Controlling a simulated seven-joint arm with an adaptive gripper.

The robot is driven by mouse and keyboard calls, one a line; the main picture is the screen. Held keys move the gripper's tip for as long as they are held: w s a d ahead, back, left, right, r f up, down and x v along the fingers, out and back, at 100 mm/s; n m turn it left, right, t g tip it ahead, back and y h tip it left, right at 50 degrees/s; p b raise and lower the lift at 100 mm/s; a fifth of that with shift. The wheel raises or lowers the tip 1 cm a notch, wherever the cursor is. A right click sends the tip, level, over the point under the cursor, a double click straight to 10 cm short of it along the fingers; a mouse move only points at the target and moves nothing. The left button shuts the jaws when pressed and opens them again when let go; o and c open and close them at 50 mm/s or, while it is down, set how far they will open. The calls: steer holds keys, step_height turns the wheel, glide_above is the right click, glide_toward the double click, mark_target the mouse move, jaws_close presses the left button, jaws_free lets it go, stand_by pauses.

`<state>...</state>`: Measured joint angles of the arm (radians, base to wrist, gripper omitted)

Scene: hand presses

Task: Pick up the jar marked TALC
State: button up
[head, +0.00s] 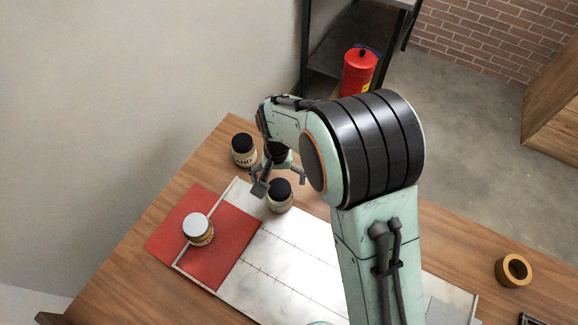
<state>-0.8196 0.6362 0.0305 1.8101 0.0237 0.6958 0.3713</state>
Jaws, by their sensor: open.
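No label reading TALC is legible in the head view. A cream jar with a black lid (243,151) stands at the table's far left, its label partly readable as "AND". A second black-lidded jar (279,197) stands right by my gripper, its label too small to read. A jar with a pale grey-white lid (198,229) stands on the red mat, its marking also unreadable. My gripper (281,181) is open, its fingers spread above and just behind the second black-lidded jar. I cannot tell whether they touch it. My arm hides part of the table.
The red mat (225,258) and a pale tiled board with a low rim (290,265) lie on the wooden table (130,285). A brown ring (513,271) lies at the right. A red canister (359,72) stands on a dark shelf behind. A wall borders the left.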

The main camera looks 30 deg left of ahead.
step_height(320, 180, down, 6)
steer(key=shift+f, duration=0.1)
steer(key=c, duration=1.3)
